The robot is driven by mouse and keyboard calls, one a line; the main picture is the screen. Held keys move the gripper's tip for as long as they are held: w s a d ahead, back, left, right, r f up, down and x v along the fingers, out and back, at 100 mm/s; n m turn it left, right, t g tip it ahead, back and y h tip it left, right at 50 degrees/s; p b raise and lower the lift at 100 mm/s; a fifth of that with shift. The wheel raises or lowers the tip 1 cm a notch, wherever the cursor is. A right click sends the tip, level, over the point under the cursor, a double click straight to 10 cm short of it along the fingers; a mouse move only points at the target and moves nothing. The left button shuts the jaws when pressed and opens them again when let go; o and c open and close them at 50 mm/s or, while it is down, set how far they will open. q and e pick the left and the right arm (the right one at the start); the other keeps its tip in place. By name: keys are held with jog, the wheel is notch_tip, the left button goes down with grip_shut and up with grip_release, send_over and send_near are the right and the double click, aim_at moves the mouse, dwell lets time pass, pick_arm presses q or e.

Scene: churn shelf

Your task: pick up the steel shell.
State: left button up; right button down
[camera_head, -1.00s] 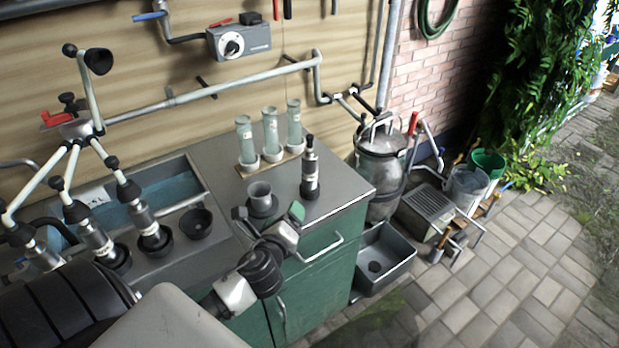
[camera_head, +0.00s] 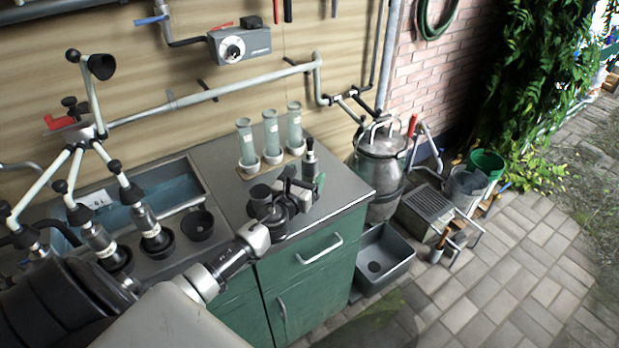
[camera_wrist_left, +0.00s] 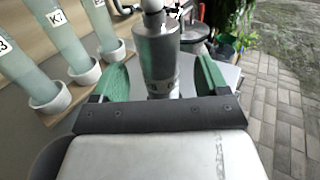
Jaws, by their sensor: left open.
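The steel shell (camera_head: 310,158) is a grey metal cylinder with a dark top, upright on the grey worktop. My left gripper (camera_head: 305,180) is at it and hides its lower part in the head view. In the left wrist view the shell (camera_wrist_left: 157,55) stands between the two green fingertips of the open gripper (camera_wrist_left: 161,82), with a visible gap on each side. Its base is hidden behind the gripper body. My right gripper is not in view.
Three glass tubes in white cups (camera_head: 271,135) stand on a board behind the shell. A dark cup (camera_head: 261,194) is beside my left gripper, partly hidden. A milking cluster (camera_head: 95,140) and trough lie to the left. A steel churn (camera_head: 381,160) stands right of the cabinet.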

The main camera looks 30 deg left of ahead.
aim_at(306, 174)
pick_arm(q)
jog(key=w, duration=0.3)
jog(key=shift+w+a, duration=0.1)
jog(key=shift+a, duration=0.15)
jog(key=shift+r, duration=0.1)
jog(key=shift+c, duration=0.4)
jog(key=c, duration=0.9)
jog(key=shift+c, duration=1.2)
jog(key=shift+r, duration=0.1)
